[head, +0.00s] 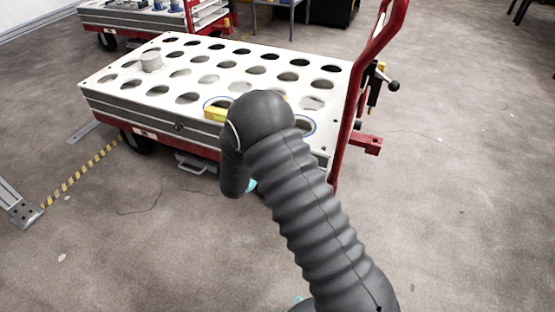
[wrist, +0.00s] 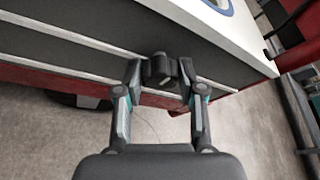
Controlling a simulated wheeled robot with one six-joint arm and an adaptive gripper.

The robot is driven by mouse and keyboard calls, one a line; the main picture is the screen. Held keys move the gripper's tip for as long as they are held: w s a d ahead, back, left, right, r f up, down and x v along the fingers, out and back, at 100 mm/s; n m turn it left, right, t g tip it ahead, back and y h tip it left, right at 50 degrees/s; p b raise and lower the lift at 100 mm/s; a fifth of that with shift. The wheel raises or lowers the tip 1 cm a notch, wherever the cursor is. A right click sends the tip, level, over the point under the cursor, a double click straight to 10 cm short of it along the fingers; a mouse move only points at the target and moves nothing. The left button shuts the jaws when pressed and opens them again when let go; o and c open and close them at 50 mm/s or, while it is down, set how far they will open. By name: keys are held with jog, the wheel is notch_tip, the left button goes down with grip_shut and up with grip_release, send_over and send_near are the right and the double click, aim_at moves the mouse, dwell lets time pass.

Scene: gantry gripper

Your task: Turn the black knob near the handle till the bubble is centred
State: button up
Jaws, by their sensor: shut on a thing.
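The black knob (wrist: 159,66) sticks out from the grey side of the cart in the wrist view. My gripper (wrist: 161,75) has one finger on each side of the knob and is shut on it. In the head view my dark ribbed arm hides this knob and most of my gripper. A yellow bar (head: 215,113), perhaps the level, lies on the white cart top (head: 128,93), partly behind my arm. Its bubble cannot be made out. The red handle (head: 378,45) rises at the cart's right end.
Another dark knob (head: 179,126) sits further left on the cart's side. A pale cylinder (head: 152,61) stands on the holed top. A black lever (head: 393,86) juts out beyond the handle. A second cart (head: 130,17) stands behind. The floor at right is clear.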

jog(key=shift+f+b, duration=0.1)
jog(key=shift+b, duration=0.25)
jog(key=m+b, duration=0.1)
jog(key=b, duration=0.1)
jog(key=m+y+b, duration=0.1)
jog(key=b, duration=0.1)
jog(key=shift+f+y, duration=0.2)
jog(key=shift+y, duration=0.1)
jog(key=m+y+b, duration=0.1)
jog(key=m+b, duration=0.1)
jog(key=b, duration=0.1)
jog(key=shift+r+m+t+y+b, duration=0.1)
jog(key=shift+m+t+y+b, duration=0.2)
jog(key=shift+t+b, duration=0.1)
jog(key=shift+d+r+m+t+y, duration=0.1)
jog(key=shift+r+m+t+y, duration=0.15)
jog(key=shift+m+y, duration=0.65)
jog(key=shift+m+t+y, duration=0.65)
jog(key=shift+m+y, duration=0.15)
jog(key=shift+m, duration=1)
jog(key=o, duration=1.1)
jog(key=shift+o, duration=0.2)
